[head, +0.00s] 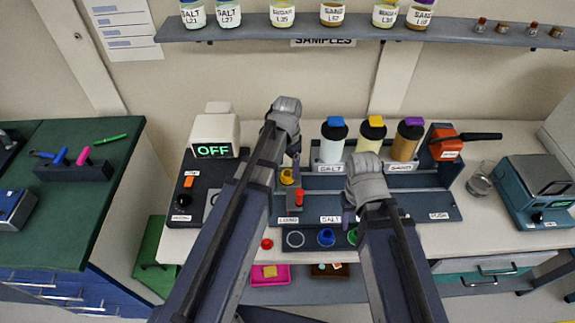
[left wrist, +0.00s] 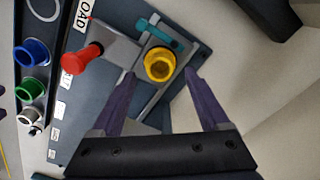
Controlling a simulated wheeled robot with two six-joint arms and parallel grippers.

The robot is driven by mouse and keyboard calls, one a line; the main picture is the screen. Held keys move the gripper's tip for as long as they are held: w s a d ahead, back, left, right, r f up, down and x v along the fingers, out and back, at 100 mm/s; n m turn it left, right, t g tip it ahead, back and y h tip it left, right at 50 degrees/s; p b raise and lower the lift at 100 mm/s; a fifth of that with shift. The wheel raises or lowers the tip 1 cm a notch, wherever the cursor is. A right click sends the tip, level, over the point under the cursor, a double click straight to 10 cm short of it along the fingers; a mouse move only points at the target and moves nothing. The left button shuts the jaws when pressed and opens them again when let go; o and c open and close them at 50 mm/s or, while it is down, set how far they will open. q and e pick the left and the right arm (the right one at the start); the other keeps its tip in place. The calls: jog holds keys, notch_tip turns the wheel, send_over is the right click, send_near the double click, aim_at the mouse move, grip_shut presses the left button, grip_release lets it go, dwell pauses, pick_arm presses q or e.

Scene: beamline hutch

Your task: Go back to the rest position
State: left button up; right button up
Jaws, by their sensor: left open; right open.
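My left gripper (head: 293,158) hangs from its wrist over the back left part of the dark station on the bench. In the left wrist view its two dark fingers (left wrist: 161,72) are open. A yellow cup-like piece (left wrist: 160,63) in a grey holder shows between and just beyond the fingertips, apart from both in the picture. It also shows in the head view (head: 287,176), just below the gripper. My right gripper (head: 349,218) is mostly hidden by its wrist and arm, over the station's front middle. I see nothing held in it.
A red-knobbed lever (left wrist: 80,60) stands beside the yellow piece. Blue (head: 326,237) and green rings sit along the station's front. Capped bottles (head: 333,142) stand behind. An "OFF" display box (head: 212,150) is at left, a glass beaker (head: 479,180) at right. A sample shelf (head: 360,28) runs above.

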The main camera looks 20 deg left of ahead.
pick_arm(q)
notch_tip(320, 180, up, 5)
jog(key=p, duration=0.3)
jog(key=shift+f+p, duration=0.1)
jog(key=shift+p, duration=0.3)
pick_arm(e)
notch_tip(320, 180, up, 5)
jog(key=shift+f, duration=0.1)
pick_arm(q)
jog(key=s+d+f+n+y+b, duration=0.1)
jog(key=s+d+n, duration=0.2)
jog(key=s+d, duration=0.7)
jog(key=s, duration=0.4)
jog(key=shift+s+d+f+b, duration=0.2)
jog(key=shift+d+f+b, duration=0.05)
jog(key=shift+f+b, duration=0.15)
pick_arm(e)
jog(key=shift+f, duration=0.9)
pick_arm(q)
jog(key=shift+a, duration=0.15)
pick_arm(e)
jog(key=shift+a, duration=0.1)
